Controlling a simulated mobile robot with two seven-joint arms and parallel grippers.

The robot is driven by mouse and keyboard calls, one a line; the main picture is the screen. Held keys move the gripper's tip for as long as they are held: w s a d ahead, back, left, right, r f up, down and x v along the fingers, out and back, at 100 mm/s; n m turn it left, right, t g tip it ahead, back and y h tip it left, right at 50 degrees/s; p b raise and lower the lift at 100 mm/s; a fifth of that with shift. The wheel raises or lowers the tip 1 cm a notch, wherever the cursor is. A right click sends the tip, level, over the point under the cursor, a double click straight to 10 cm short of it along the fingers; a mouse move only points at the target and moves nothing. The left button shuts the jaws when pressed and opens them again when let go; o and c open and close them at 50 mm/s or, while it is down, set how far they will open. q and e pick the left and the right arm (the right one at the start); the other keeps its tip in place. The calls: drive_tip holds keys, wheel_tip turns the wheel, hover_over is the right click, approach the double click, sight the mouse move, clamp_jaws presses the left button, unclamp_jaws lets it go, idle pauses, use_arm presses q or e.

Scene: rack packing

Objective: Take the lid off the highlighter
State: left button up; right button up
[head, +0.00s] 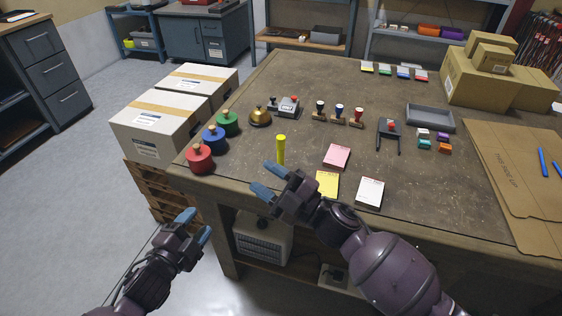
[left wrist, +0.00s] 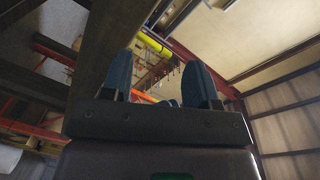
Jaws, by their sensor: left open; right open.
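The yellow highlighter (head: 281,150) stands upright near the front edge of the table in the head view. I cannot make out where its lid meets its body. My right gripper (head: 268,181) is open and empty, just in front of the highlighter and apart from it. My left gripper (head: 198,226) is open and empty, off the table's front left corner and further from the highlighter. In the left wrist view its two blue fingers (left wrist: 163,82) are spread apart with nothing held between them.
Red (head: 199,158), blue (head: 213,138) and green (head: 227,123) knobbed weights and a brass bell (head: 260,116) stand left of the highlighter. Pink (head: 337,156), yellow (head: 327,184) and white (head: 370,192) note pads lie right. The wooden table (head: 300,80) has free room behind the highlighter.

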use_arm(q)
drive_tip(key=w+d+r+m+h+b, duration=0.2)
drive_tip(key=w+d+r+m+h, duration=0.2)
drive_tip(key=w+m, duration=0.4)
use_arm(e)
drive_tip(key=a+r+n+g, duration=0.3)
drive_tip(key=a+n+g, duration=0.6)
drive_tip(key=n+g, duration=0.35)
wheel_tip(320, 180, up, 2)
drive_tip(key=n+t+h+b, duration=0.25)
drive_tip(key=n+h, duration=0.35)
drive_tip(key=h, duration=1.2)
hover_over(281, 137)
drive_tip(key=shift+a, duration=0.3)
drive_tip(key=shift+d+h, duration=0.25)
drive_tip(key=shift+h, duration=0.15)
use_arm(q)
drive_tip(key=m+g+h, duration=0.6)
drive_tip(key=m+g, duration=0.4)
drive_tip(key=m, duration=1.5)
approach(281, 144)
drive_tip(key=w+f, duration=0.1)
drive_tip(key=x, duration=1)
drive_tip(key=shift+w+f, duration=0.1)
